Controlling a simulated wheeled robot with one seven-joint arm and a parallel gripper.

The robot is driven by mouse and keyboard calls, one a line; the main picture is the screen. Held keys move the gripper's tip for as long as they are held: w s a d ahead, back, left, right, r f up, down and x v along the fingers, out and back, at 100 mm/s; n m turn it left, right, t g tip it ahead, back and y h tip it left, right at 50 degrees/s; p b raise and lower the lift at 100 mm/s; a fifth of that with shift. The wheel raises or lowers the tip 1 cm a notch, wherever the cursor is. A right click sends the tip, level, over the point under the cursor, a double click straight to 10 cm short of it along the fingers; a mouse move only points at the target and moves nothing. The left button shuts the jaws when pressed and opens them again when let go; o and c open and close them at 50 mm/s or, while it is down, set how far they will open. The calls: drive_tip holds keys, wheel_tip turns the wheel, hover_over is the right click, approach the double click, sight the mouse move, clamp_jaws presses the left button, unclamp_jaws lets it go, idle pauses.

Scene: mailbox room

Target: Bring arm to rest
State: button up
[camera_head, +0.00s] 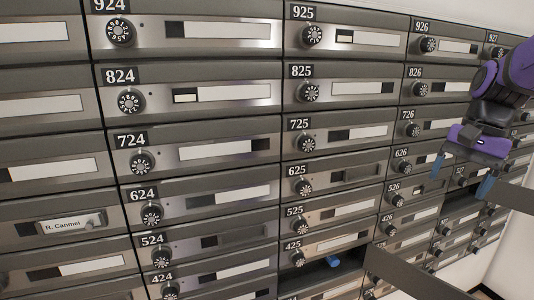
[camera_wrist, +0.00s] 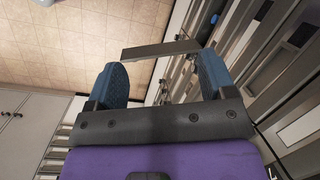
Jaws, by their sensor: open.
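My gripper (camera_head: 462,177) is at the right of the head view, in front of the mailbox wall near boxes 526 and 527. Its two blue fingers are spread apart with nothing held between them. In the wrist view my gripper (camera_wrist: 163,62) also shows open, with floor and a grey flap beyond the fingertips. My purple and black arm comes in from the upper right of the head view.
A mailbox door (camera_head: 415,275) stands open below 425, with a blue object (camera_head: 333,262) inside its box. Another open door (camera_head: 508,195) sticks out by my gripper. Numbered mailboxes fill the wall. Tiled floor (camera_wrist: 90,40) shows in the wrist view.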

drive_tip(key=s+a+r+n+t+h, duration=0.1)
drive_tip(key=s+a+n+t, duration=0.1)
drive_tip(key=s, duration=0.5)
drive_tip(key=s+a+r+n+t+h, duration=0.1)
drive_tip(key=s+a+n+t, duration=0.2)
drive_tip(key=s+n, duration=0.3)
drive_tip(key=shift+s+a+h, duration=0.3)
drive_tip(key=shift+s+a, duration=0.25)
drive_tip(key=shift+s, duration=0.35)
